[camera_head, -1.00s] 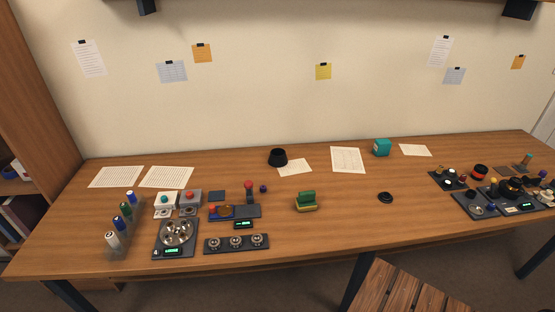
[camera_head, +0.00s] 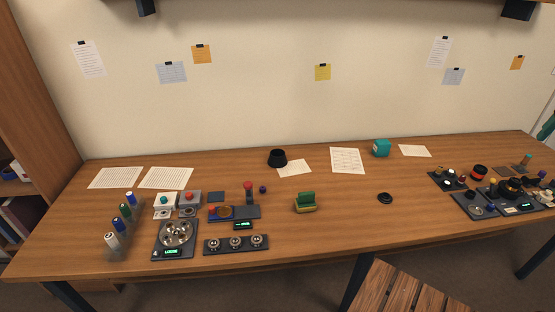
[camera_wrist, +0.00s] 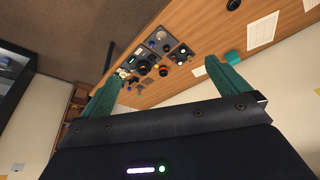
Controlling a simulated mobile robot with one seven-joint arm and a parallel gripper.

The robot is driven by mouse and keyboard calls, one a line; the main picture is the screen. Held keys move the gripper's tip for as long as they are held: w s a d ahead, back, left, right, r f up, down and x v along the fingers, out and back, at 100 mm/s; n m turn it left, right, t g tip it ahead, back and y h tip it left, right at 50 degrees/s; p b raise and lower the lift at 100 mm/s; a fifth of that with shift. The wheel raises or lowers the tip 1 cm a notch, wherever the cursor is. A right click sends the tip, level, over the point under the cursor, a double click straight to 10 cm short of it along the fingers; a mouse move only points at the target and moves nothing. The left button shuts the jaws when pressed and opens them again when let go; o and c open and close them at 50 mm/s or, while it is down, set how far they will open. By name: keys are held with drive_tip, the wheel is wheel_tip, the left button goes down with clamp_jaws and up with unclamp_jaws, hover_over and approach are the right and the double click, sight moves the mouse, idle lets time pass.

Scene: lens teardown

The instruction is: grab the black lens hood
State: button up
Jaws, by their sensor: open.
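The black lens hood (camera_head: 277,158) stands on the wooden table near its back edge, left of the middle in the head view. It looks like a short black cone, wider at one end, and overlaps the corner of a paper sheet. I do not make it out in the wrist view. My gripper (camera_wrist: 164,69) is open, with its two teal fingers spread wide and nothing between them. It is above the right end of the table, far from the hood. In the head view only a teal piece, likely a finger, shows at the right edge.
A teal box (camera_head: 381,148) stands at the back. Trays with small parts crowd the left and right. Table around the hood is mostly clear.

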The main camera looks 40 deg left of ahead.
drive_tip(key=w+a+f+n, duration=0.1)
drive_tip(key=w+a+n, duration=0.1)
drive_tip(key=w+a, duration=0.6)
drive_tip(key=w+a+n+g+y, duration=0.1)
drive_tip(key=w+a, duration=0.4)
drive_tip(key=a, duration=0.7)
drive_tip(key=w+a+f+n, duration=0.1)
drive_tip(key=w+a+n, duration=0.1)
drive_tip(key=w+a, duration=0.6)
drive_tip(key=n+g, duration=0.2)
drive_tip(key=n, duration=0.4)
hover_over(277, 155)
drive_tip(key=s+d, duration=0.4)
wheel_tip(277, 155, down, 37)
drive_tip(key=shift+w+f, duration=0.1)
drive_tip(key=shift+f, duration=0.05)
drive_tip(key=shift+w+a+f, duration=0.15)
drive_tip(key=shift+a+f, duration=0.1)
drive_tip(key=shift+f, duration=0.65)
drive_tip(key=shift+w+a+f, duration=0.1)
drive_tip(key=shift+a+f, duration=0.1)
drive_tip(key=shift+f, duration=0.65)
drive_tip(key=shift+w+a+f, duration=0.15)
drive_tip(key=shift+a+f, duration=0.1)
drive_tip(key=shift+f, duration=0.65)
drive_tip(key=c, duration=0.9)
